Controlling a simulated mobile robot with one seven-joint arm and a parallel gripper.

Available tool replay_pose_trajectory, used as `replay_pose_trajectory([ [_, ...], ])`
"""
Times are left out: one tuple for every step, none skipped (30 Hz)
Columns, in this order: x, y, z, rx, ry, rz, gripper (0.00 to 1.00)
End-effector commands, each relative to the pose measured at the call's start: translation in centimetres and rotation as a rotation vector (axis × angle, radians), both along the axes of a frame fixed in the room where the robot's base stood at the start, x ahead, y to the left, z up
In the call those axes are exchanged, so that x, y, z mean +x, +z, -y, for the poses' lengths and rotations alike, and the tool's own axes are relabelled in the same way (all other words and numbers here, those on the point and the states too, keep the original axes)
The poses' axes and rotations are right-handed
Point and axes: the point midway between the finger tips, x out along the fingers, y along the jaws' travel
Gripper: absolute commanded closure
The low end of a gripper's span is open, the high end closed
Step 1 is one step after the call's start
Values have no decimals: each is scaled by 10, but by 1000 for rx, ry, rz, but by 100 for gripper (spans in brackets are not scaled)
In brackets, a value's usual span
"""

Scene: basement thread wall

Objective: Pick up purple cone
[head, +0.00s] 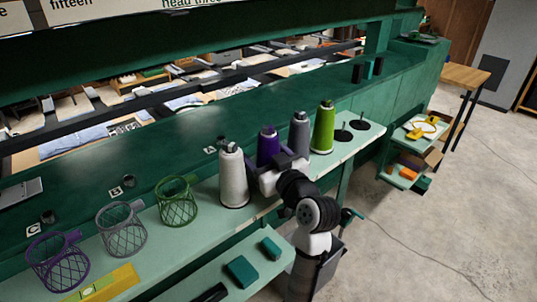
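The purple cone (267,143) of thread stands upright on the pale green shelf, between a white cone (232,178) on its left and a grey cone (299,136) on its right. A green cone (323,128) stands farther right. My gripper (272,168) is at the front of the purple cone and overlaps its lower part in the picture. The fingertips are too small and partly hidden, so I cannot tell whether they touch the cone or are open or shut. The base of the purple cone is hidden behind my gripper.
Purple (58,264), grey (122,230) and green (177,203) wire baskets stand on the shelf at left. Two empty dark spindle discs (343,135) lie right of the cones. A lower shelf (215,262) holds dark green boxes (242,271). Open floor (420,230) lies at right.

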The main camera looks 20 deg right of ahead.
Motion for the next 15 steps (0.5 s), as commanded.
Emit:
replay_pose_trajectory([
  [2, 0, 0, 0, 0, 0, 27],
  [2, 0, 0, 0, 0, 0, 27],
  [2, 0, 0, 0, 0, 0, 27],
  [2, 0, 0, -1, 0, 0, 27],
  [2, 0, 0, -1, 0, 0, 27],
  [2, 0, 0, -1, 0, 0, 27],
  [2, 0, 0, -1, 0, 0, 27],
  [2, 0, 0, -1, 0, 0, 31],
  [2, 0, 0, -1, 0, 0, 36],
  [2, 0, 0, -1, 0, 0, 40],
  [2, 0, 0, -1, 0, 0, 44],
  [2, 0, 0, 0, 0, 0, 49],
  [2, 0, 0, 0, 0, 0, 53],
  [2, 0, 0, -1, 0, 0, 57],
  [2, 0, 0, -1, 0, 0, 62],
])
